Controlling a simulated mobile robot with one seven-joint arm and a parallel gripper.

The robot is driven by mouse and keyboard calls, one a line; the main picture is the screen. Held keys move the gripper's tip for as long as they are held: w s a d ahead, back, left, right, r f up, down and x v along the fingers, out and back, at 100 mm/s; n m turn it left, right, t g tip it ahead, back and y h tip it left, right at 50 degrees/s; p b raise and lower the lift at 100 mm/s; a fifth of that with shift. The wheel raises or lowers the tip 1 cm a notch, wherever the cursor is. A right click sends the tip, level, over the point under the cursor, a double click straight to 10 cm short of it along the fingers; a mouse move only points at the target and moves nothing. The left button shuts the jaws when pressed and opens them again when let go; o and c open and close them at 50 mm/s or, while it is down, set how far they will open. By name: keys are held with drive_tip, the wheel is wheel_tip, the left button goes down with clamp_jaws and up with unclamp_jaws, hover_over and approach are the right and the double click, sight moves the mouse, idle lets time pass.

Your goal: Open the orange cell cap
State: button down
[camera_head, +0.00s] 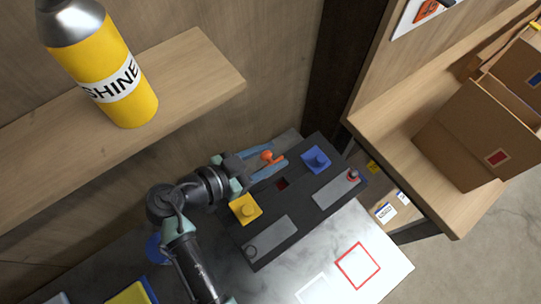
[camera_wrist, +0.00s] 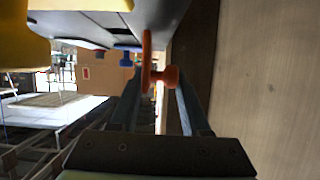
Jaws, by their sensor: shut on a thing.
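The orange cap (camera_head: 267,157) is a thin plate with a round knob. My gripper (camera_head: 279,160) is shut on its knob. The cap is off the dark block (camera_head: 310,213) and held beyond its back edge, beside an open cell (camera_head: 282,184) with a reddish inside. In the wrist view the orange cap (camera_wrist: 147,62) stands edge-on, its knob between my two fingers (camera_wrist: 160,82). A yellow cap (camera_head: 245,209) and a blue cap (camera_head: 317,160) sit on the block, either side of the open cell.
A wooden shelf (camera_head: 200,70) with a yellow SHINE bottle (camera_head: 115,75) overhangs at upper left. Two grey plates (camera_head: 270,238) lie on the block's front part. The bench holds red and white outlined squares (camera_head: 358,266). Cardboard boxes (camera_head: 480,135) stand at right.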

drive_tip(key=n+b, duration=0.1)
drive_tip(key=w+a+f+n+g+h, duration=0.1)
drive_tip(key=shift+w+a+n+b, duration=0.15)
drive_tip(key=shift+w+n+b, duration=0.15)
drive_tip(key=shift+n+b, duration=0.1)
drive_tip(key=c, duration=0.5)
unclamp_jaws()
drive_tip(key=p+v, duration=0.2)
drive_tip(key=v, duration=1.1)
drive_tip(key=shift+w, duration=0.15)
